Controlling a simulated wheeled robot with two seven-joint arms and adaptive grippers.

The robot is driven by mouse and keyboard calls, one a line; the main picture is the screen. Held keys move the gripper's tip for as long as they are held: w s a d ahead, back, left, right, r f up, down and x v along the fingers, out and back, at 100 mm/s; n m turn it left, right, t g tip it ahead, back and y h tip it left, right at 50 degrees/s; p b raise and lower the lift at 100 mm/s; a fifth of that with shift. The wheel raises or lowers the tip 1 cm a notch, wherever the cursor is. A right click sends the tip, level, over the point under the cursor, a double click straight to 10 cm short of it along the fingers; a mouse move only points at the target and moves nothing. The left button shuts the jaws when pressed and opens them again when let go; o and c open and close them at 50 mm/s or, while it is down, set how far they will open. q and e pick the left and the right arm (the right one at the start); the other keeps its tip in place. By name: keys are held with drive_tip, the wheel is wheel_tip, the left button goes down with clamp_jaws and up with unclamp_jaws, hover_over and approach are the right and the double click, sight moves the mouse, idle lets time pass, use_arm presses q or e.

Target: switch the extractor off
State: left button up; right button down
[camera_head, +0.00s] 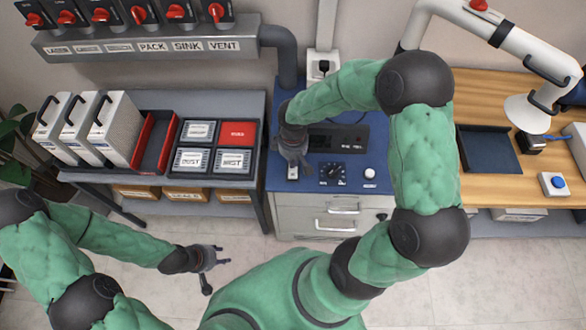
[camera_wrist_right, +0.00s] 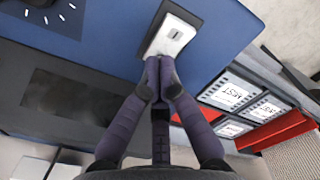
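A blue-topped cabinet (camera_head: 372,203) stands in the middle of the head view. Its top has a white rocker switch (camera_head: 292,174), a black dial (camera_head: 333,174) and a white round knob (camera_head: 370,174). The rocker sits in a dark frame and shows large in the right wrist view (camera_wrist_right: 172,36), with a small mark on its far half. My right gripper (camera_head: 296,163) points down just behind the rocker. Its fingertips (camera_wrist_right: 160,76) are together, at the near end of the rocker; contact cannot be told. My left gripper (camera_head: 215,270) is open and empty above the floor.
A grey bench (camera_head: 250,103) on the left bears white binders, a red tray (camera_head: 155,140) and labelled cards. Red rotary switches (camera_head: 137,15) line the wall above. A white jointed arm with a hood (camera_head: 523,113) hangs over the wooden table (camera_head: 480,85) on the right.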

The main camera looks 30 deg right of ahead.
drive_tip(key=shift+r+p, duration=2.25)
drive_tip(key=shift+r, duration=0.85)
use_arm(q)
wheel_tip(320, 180, up, 5)
drive_tip(key=shift+f, duration=0.1)
use_arm(e)
drive_tip(key=shift+f, duration=0.1)
